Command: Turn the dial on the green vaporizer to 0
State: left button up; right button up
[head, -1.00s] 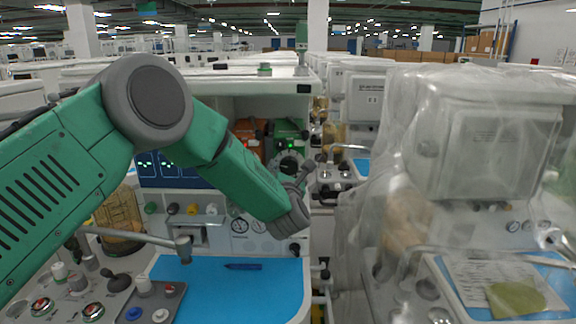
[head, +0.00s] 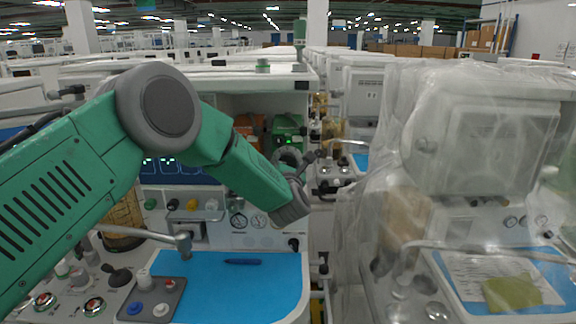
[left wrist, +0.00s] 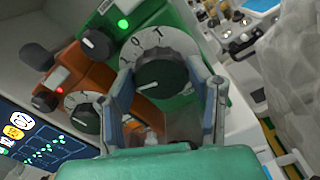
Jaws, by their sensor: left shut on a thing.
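The green vaporizer (head: 287,126) stands at the back of the near cart, right of the orange one. In the left wrist view it is a green body (left wrist: 180,22) with a white numbered dial (left wrist: 158,43) around a black knob (left wrist: 160,72). The "0" shows near the top of the dial's face, with a "1" beside it. My left gripper (head: 300,162) is at the dial. In the left wrist view its fingers (left wrist: 160,78) lie on opposite sides of the dial, shut on it. My right gripper is in neither view.
The orange vaporizer (left wrist: 80,72) with its own dial is just left of the green one. A blue mat (head: 240,290) with a pen (head: 243,262) covers the cart's worktop. A plastic-wrapped cart (head: 470,150) stands close on the right.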

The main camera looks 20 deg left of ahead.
pick_arm(q)
jog(key=shift+d+f+m+b, duration=0.1)
jog(key=shift+f+m+b, duration=0.2)
jog(key=shift+m+b, duration=0.25)
jog(key=shift+f+m+b, duration=0.15)
jog(key=shift+m+b, duration=0.9)
jog(key=m+b, duration=0.1)
jog(key=m, duration=0.1)
jog(key=shift+m+b, duration=0.4)
jog(key=shift+d+f+m+b, duration=0.1)
jog(key=shift+m+b, duration=0.5)
jog(key=shift+m, duration=1.45)
jog(key=shift+f+m+b, duration=0.1)
jog(key=shift+m+b, duration=0.45)
jog(key=shift+m, duration=1.5)
jog(key=o, duration=1.2)
jog(key=shift+c, duration=0.2)
jog(key=shift+r, duration=0.1)
